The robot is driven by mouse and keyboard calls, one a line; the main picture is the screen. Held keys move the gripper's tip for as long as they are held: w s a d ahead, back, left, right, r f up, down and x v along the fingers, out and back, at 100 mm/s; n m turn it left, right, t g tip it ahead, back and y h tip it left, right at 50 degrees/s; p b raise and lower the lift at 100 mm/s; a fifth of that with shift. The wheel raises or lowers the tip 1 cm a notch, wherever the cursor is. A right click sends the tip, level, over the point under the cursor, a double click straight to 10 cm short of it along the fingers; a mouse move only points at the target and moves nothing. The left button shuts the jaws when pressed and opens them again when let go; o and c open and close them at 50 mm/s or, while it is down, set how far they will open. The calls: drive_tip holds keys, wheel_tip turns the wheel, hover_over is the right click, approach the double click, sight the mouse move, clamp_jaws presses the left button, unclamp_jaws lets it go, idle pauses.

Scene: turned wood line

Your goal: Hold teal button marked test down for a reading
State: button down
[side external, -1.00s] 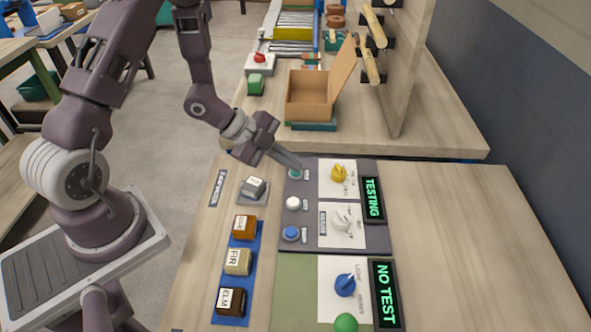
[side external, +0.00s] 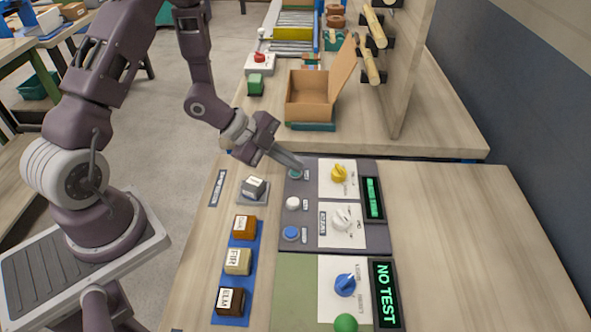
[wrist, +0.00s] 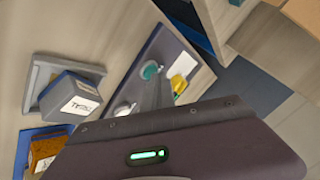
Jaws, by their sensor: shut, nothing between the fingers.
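The teal button (side external: 295,175) sits at the top left of the dark control panel (side external: 288,218), beside a small label I cannot read. My gripper (side external: 297,167) is shut and empty, reaching down from the upper left, with its tips at the button and partly covering it. They appear to touch it; how far it is pressed I cannot tell. The teal button also shows in the wrist view (wrist: 150,70), right by the fingers. The panel's upper display (side external: 373,198) is lit with green characters too small to read.
Below the teal button are a white button (side external: 292,203) and a blue button (side external: 291,233). A yellow knob (side external: 339,173) and a white knob (side external: 342,217) are close by. A grey labelled block (side external: 254,187) sits left. A lower display (side external: 385,293) reads NO TEST.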

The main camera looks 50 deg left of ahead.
sight(291, 172)
drive_tip(key=shift+r, duration=0.75)
drive_tip(key=shift+r, duration=2.5)
